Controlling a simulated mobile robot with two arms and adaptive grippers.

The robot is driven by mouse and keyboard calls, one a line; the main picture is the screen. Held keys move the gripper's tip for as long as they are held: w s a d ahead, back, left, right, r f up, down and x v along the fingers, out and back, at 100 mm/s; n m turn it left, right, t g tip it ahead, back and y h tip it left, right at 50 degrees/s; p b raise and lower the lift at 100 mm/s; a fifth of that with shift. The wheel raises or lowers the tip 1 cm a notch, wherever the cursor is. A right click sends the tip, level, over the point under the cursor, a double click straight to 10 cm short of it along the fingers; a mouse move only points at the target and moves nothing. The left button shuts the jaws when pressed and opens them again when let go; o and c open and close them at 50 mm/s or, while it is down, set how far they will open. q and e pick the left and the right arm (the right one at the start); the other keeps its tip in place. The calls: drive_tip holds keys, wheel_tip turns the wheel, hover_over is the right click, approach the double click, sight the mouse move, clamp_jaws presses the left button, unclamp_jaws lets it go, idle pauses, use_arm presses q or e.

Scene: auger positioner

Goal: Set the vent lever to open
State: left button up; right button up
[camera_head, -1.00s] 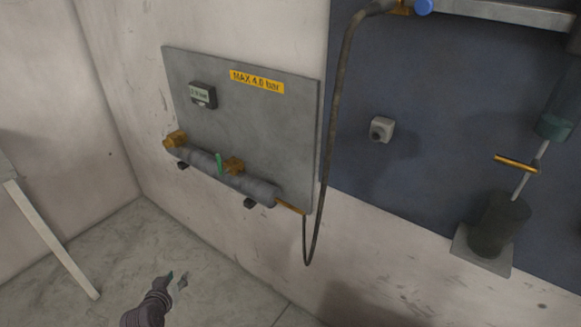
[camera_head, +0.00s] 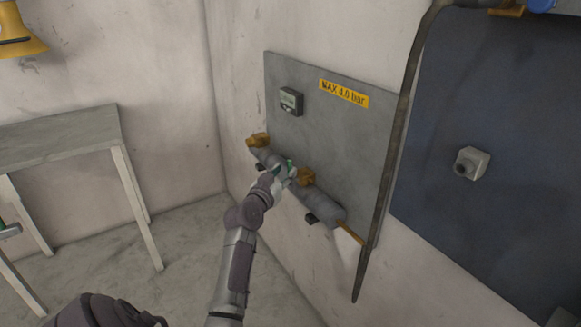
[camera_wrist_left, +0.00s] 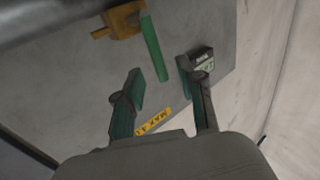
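The vent lever (camera_head: 290,166) is a slim green bar on a brass valve (camera_head: 306,177). The valve sits on a grey cylinder (camera_head: 325,208) along the bottom of a grey wall panel. In the left wrist view the lever (camera_wrist_left: 152,45) hangs from the brass valve (camera_wrist_left: 126,20). My left gripper (camera_head: 282,173) is at the lever and partly hides it and the cylinder. In the left wrist view its fingers (camera_wrist_left: 162,80) are apart, with the lever's free end between or just beyond the tips; contact is not clear. My right gripper is not in view.
The grey panel (camera_head: 340,130) carries a small gauge (camera_head: 291,101) and a yellow "MAX 4.0 bar" label (camera_head: 344,94). A dark hose (camera_head: 395,150) hangs to its right. A grey table (camera_head: 60,140) stands at left. Another brass fitting (camera_head: 258,140) is at the cylinder's left end.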

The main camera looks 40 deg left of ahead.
sight(288, 167)
use_arm(q)
drive_tip(key=shift+x, duration=2.05)
drive_tip(key=shift+c, duration=0.2)
clamp_jaws()
